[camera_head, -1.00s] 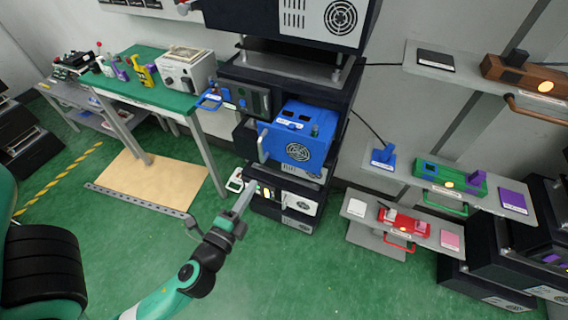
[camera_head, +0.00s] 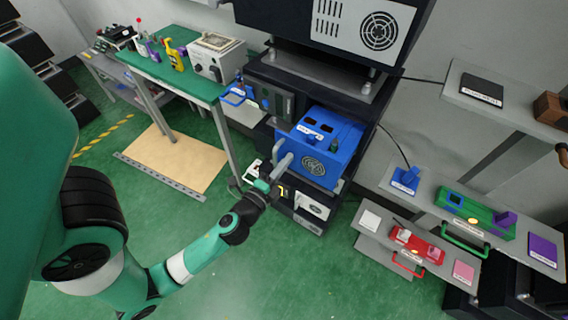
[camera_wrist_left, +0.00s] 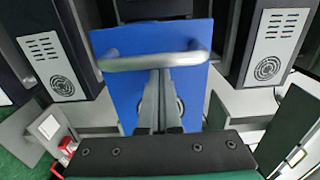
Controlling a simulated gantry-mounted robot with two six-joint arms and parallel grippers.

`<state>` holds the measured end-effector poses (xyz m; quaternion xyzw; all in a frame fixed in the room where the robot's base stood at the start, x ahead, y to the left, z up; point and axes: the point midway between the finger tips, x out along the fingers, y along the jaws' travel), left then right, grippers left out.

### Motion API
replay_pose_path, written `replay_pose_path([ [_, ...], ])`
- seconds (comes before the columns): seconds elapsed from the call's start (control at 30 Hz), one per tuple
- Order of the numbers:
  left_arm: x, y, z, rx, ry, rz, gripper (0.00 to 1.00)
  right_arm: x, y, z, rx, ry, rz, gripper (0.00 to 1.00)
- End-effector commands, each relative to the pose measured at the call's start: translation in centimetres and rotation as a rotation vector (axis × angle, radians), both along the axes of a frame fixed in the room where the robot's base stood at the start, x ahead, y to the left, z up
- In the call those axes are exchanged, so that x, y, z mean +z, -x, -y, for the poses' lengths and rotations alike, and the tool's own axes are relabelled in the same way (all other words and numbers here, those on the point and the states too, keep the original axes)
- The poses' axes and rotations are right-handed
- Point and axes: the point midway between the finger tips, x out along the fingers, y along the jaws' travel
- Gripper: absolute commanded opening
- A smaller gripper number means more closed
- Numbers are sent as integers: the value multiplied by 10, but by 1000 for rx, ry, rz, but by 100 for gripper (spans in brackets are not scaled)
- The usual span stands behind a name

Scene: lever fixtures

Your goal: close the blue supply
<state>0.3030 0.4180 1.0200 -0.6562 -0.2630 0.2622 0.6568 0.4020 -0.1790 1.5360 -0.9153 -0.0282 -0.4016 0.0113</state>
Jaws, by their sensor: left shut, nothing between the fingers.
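The blue supply (camera_head: 335,132) is a blue box with a round fan grille and a grey bar handle on its front. It sits in the dark rack and sticks out of it. In the left wrist view its blue front (camera_wrist_left: 125,88) fills the middle, with the grey handle (camera_wrist_left: 150,61) across it. My left gripper (camera_head: 277,172) is shut and empty, at the front of the supply by the handle. In the left wrist view its closed fingers (camera_wrist_left: 160,75) point at the blue front and end at the handle bar. I cannot tell whether they touch it.
A white-fronted unit (camera_head: 312,205) sits below the supply and a larger dark unit (camera_head: 365,28) above. A green-topped table (camera_head: 185,80) stands at the left. Shelves at the right carry a green device (camera_head: 475,217) and a red device (camera_head: 418,243).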

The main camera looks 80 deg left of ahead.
Motion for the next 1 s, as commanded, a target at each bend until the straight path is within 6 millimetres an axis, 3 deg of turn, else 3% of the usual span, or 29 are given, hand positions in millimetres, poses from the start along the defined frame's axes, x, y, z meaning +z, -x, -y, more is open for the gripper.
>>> replay_pose_path([
  [0.57,1,-5,-6,2,1,2,0,3,0,0,0,0,0,50],
  [0.77,3,-23,-24,4,1,2,0,11,0,0,0,0,0,50],
  [1.0,3,-61,-60,4,0,3,0,18,0,0,0,0,0,50],
])
